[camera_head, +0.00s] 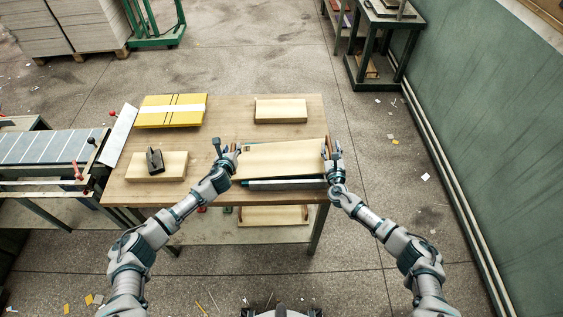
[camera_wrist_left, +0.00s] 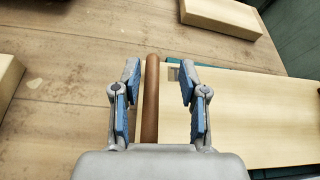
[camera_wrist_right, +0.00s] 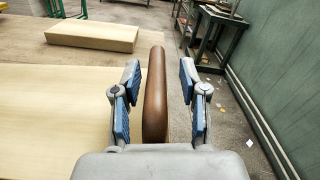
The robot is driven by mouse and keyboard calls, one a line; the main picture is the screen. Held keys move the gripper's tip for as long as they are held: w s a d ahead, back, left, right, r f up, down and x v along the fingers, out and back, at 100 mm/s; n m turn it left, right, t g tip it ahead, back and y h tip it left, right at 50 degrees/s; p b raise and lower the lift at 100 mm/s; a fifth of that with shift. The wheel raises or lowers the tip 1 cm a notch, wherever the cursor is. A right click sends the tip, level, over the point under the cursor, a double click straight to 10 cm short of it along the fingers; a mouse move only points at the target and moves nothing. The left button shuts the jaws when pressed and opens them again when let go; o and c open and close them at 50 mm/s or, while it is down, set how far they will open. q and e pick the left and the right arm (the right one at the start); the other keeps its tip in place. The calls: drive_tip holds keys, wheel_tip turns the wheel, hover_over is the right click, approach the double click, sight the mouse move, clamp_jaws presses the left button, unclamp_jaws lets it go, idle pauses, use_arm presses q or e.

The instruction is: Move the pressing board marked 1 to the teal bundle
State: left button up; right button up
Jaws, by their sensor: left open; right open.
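A pale pressing board (camera_head: 285,160) lies at the right of the table, between my two grippers. Its small corner mark (camera_wrist_left: 173,74) is too small to read. The teal bundle (camera_head: 285,184) shows as a teal strip along the board's near edge; the board covers the rest, and I cannot tell if they touch. My left gripper (camera_wrist_left: 158,85) is open, its fingers either side of the board's brown left handle (camera_wrist_left: 151,100). My right gripper (camera_wrist_right: 158,85) is open, its fingers either side of the brown right handle (camera_wrist_right: 155,95).
A yellow bundle (camera_head: 155,121) with a white band lies back left. A pale block (camera_head: 281,110) lies at the back. Another block (camera_head: 170,171) bears a dark tool (camera_head: 154,160) at left. A second handled board (camera_head: 273,215) is on the lower shelf. A machine bed (camera_head: 45,147) adjoins the left.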

drive_tip(key=shift+s, duration=0.1)
use_arm(q)
drive_tip(key=v, duration=1.1)
drive_tip(key=shift+s, duration=0.3)
use_arm(e)
drive_tip(key=s, duration=1.1)
drive_tip(key=shift+s+d, duration=0.15)
drive_tip(key=shift+s, duration=0.25)
use_arm(q)
drive_tip(key=shift+r, duration=0.1)
use_arm(e)
drive_tip(key=shift+f, duration=0.1)
